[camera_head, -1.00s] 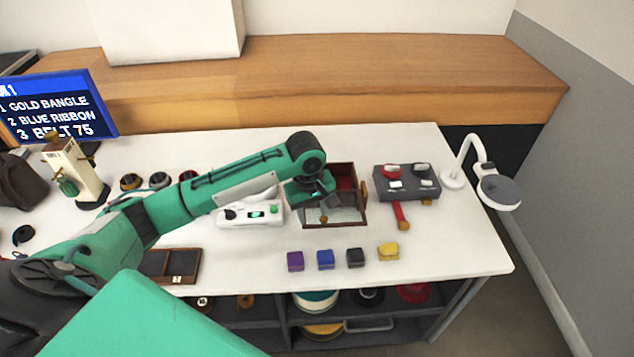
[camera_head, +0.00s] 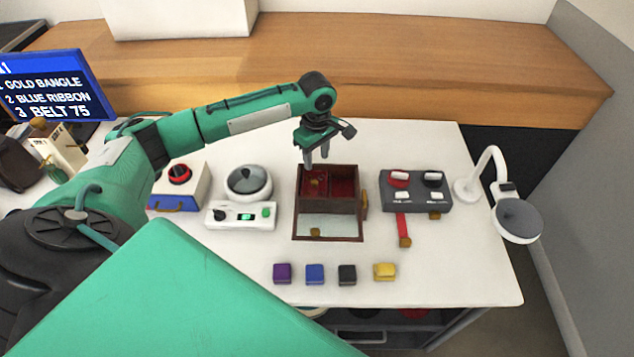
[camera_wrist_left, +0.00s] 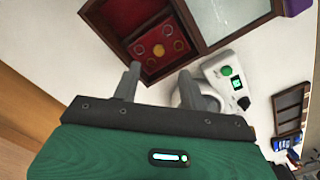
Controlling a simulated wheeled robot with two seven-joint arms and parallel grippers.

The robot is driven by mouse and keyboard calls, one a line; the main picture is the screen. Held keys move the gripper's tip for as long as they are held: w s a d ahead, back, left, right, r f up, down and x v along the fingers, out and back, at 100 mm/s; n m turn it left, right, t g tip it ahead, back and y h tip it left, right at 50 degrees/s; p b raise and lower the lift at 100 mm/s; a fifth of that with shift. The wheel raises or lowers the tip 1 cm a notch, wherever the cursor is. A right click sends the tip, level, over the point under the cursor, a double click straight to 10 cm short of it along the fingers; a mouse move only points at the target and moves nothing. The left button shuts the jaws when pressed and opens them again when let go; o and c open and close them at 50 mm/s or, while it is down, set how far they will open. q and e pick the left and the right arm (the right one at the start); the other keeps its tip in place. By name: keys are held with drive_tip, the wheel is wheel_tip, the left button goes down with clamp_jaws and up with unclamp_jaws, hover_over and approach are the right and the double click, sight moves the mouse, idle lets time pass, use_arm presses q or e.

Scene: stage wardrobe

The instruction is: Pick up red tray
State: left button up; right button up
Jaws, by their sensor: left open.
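The red tray (camera_head: 316,183) sits in the left part of a dark wooden box (camera_head: 300,222) on the white table. In the left wrist view the red tray (camera_wrist_left: 160,48) holds several small rings and a gold piece, inside the dark wooden walls. My left gripper (camera_head: 316,162) is open and empty, fingers pointing down, at the back edge of the box in the head view. In the left wrist view its two fingers (camera_wrist_left: 158,80) are apart at the box's edge, beside the tray; I cannot tell their exact height. My right gripper is not in view.
A white device (camera_head: 241,215) and a round grey-topped dish (camera_head: 249,182) stand left, a grey switch box (camera_head: 415,191) right. Several small colored blocks, including a yellow one (camera_head: 385,271), lie in front.

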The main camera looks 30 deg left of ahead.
use_arm(q)
hover_over(314, 181)
drive_tip(key=d, duration=0.1)
wheel_tip(314, 181, down, 4)
drive_tip(key=shift+f, duration=0.35)
drive_tip(key=shift+a+f+p, duration=0.25)
drive_tip(key=shift+f+p, duration=0.15)
drive_tip(key=shift+f, duration=0.35)
wheel_tip(314, 181, down, 3)
drive_tip(key=shift+a+f, duration=0.15)
drive_tip(key=shift+f, duration=0.15)
clamp_jaws()
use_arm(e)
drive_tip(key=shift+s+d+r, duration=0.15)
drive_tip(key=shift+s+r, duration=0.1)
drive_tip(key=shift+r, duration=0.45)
